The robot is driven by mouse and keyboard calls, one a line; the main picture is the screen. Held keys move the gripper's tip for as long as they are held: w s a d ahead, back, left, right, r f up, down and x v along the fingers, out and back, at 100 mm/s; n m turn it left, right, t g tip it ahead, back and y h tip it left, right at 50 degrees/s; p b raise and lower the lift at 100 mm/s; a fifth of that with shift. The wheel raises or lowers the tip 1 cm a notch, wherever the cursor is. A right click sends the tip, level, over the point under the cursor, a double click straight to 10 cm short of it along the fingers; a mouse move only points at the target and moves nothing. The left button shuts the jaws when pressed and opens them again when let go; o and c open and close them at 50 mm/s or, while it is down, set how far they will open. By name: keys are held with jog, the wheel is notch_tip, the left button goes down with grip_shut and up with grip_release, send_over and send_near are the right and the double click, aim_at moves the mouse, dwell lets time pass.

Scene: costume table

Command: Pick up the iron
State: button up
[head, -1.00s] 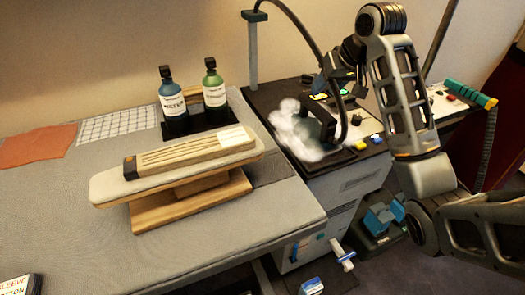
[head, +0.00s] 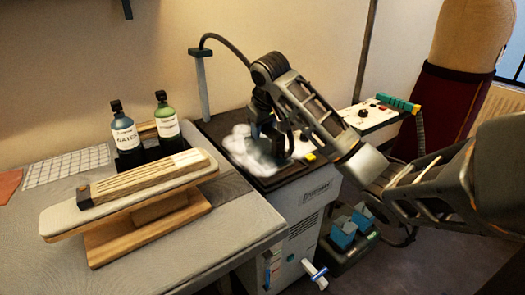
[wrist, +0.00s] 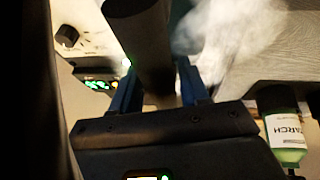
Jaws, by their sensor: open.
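The iron (head: 284,143) sits on the black top of the grey steam station, wrapped in white steam. Its dark handle shows in the head view, partly hidden by my gripper and the steam. My gripper (head: 264,128) is at the iron, pointing down over it. In the wrist view my open gripper (wrist: 158,88) has its blue fingers on either side of a dark rounded bar, which looks like the iron's handle (wrist: 152,45). I cannot tell whether either finger touches it.
A wooden sleeve board (head: 150,190) stands on the grey table left of the station. Blue (head: 126,135) and green (head: 167,120) bottles stand behind it. A hose arches from a post (head: 201,85) above the station. A control panel (head: 372,115) lies to the right.

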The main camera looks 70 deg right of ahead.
jog(key=shift+x, duration=1)
grip_shut()
jog(key=shift+r, duration=0.1)
dwell(0.6)
